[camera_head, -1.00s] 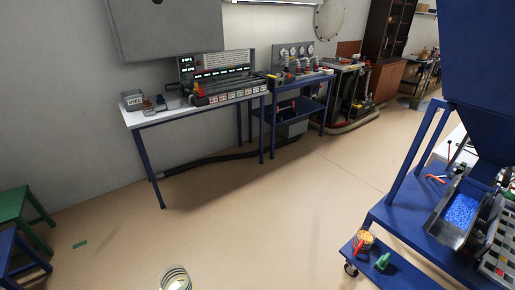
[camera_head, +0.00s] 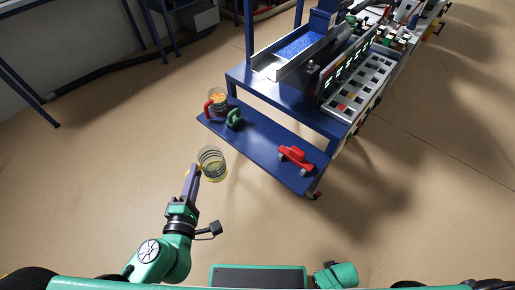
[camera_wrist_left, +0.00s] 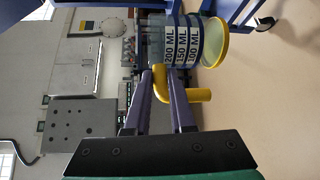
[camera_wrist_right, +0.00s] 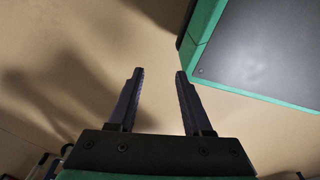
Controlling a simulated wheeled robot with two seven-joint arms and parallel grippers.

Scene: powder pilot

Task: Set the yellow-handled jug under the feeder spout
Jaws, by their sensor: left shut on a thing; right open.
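The clear jug (camera_head: 212,163) has dark bands and a yellow handle; in the left wrist view the jug (camera_wrist_left: 186,42) shows volume marks and lies sideways in the picture. My left gripper (camera_head: 195,172) is shut on its yellow handle (camera_wrist_left: 160,84), holding it in front of the blue cart's lower shelf (camera_head: 262,142). The feeder's grey trough (camera_head: 272,68), full of blue pellets (camera_head: 300,47), sits on the cart's upper deck, beyond the jug. I cannot make out the spout's outlet clearly. My right gripper (camera_wrist_right: 158,76) is open and empty above bare floor.
A red-handled jug with orange contents (camera_head: 217,97), a green object (camera_head: 234,118) and a red object (camera_head: 296,156) stand on the lower shelf. Between them the shelf is bare. A keyed panel (camera_head: 358,88) stands right of the trough.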

